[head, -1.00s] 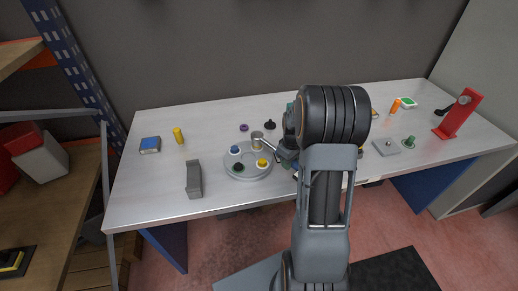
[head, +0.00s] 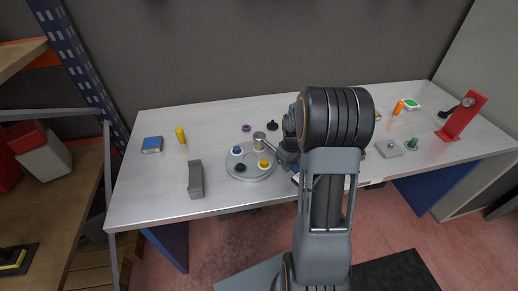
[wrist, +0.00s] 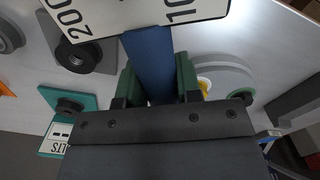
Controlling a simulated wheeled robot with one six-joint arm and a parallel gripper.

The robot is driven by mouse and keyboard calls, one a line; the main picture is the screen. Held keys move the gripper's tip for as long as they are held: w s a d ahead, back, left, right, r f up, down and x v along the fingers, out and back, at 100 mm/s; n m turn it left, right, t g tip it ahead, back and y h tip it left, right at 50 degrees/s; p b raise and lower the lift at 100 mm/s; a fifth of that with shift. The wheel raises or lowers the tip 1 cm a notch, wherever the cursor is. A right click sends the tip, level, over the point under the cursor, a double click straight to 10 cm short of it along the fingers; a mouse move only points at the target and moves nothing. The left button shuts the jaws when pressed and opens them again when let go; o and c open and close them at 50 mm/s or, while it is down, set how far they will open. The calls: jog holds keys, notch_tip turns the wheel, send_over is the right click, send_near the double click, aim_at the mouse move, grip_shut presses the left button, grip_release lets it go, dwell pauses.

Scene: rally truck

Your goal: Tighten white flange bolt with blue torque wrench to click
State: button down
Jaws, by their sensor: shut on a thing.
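My gripper (wrist: 157,78) has its green fingers shut on a blue bar, the handle of the blue torque wrench (wrist: 149,47). In the head view, the wrench's grey cylindrical head (head: 259,139) stands over the back of the round grey flange (head: 250,178), and its shaft runs right toward my gripper. Blue (head: 237,150), yellow (head: 264,164) and dark (head: 240,168) bolts show on the flange. I do not see the white bolt; the wrench head may cover it. My arm hides most of the handle and the fingers in the head view.
A grey block (head: 195,180) stands left of the flange, with a yellow cylinder (head: 181,136) and blue box (head: 152,144) beyond. A red stand (head: 463,117) is at the right. A numbered white plate (wrist: 190,10) lies beyond the handle. The bench's front left is clear.

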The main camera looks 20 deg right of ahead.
jog(key=shift+s+a+m, duration=0.15)
jog(key=shift+a+m, duration=0.55)
jog(key=shift+a, duration=0.3)
dwell(0.5)
jog(key=shift+a+r+m, duration=0.1)
jog(key=shift+a+m, duration=0.9)
jog(key=shift+a, duration=0.65)
dwell(0.7)
jog(key=shift+w+a+m, duration=0.15)
jog(key=shift+a+m, duration=0.55)
jog(key=shift+a, duration=0.3)
jog(key=shift+w+a+m, duration=0.15)
jog(key=shift+a+m, duration=0.55)
jog(key=shift+a, duration=0.3)
dwell(0.9)
jog(key=shift+s+d+n+b, duration=0.15)
jog(key=shift+d+n+b, duration=0.15)
jog(key=shift+d+n, duration=0.4)
dwell(0.5)
